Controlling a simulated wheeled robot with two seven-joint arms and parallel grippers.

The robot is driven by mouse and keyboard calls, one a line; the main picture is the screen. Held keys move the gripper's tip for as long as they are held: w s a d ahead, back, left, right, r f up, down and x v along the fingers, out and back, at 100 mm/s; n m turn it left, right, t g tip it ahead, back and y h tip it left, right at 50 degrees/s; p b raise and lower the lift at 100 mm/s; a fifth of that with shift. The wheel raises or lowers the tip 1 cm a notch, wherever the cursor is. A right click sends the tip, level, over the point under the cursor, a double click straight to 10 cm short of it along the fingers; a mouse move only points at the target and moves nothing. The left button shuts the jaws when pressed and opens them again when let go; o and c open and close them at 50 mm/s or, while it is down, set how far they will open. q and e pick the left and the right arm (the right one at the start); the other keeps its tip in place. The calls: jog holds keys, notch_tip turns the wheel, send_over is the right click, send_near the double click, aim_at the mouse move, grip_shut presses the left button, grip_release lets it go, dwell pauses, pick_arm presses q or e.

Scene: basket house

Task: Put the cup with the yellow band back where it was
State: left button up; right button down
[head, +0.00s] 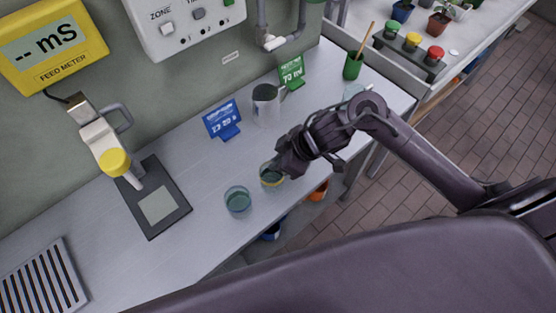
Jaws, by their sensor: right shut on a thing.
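The cup with the yellow band (268,179) is a clear cup with teal contents, near the front edge of the bench. My right gripper (281,168) is shut on it from the right, and its fingers hide the cup's right side. The cup looks upright; I cannot tell whether it rests on the bench or is just above it. A similar clear cup (238,203) with teal contents stands apart to its left, closer to the front edge. My left gripper is not in view.
Behind are a grey jug (265,106), a blue card stand (223,119) and a green card stand (291,71). A clear vessel (353,91) stands by my right arm. Bench between pad and cups is clear.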

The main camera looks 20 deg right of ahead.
jog(key=shift+f, duration=0.15)
jog(key=c, duration=1.6)
grip_release()
jog(key=shift+d+r, duration=0.1)
jog(key=shift+r, duration=0.3)
jog(key=v, duration=1.1)
jog(key=shift+s+r+p, duration=0.25)
jog(key=shift+p, duration=0.1)
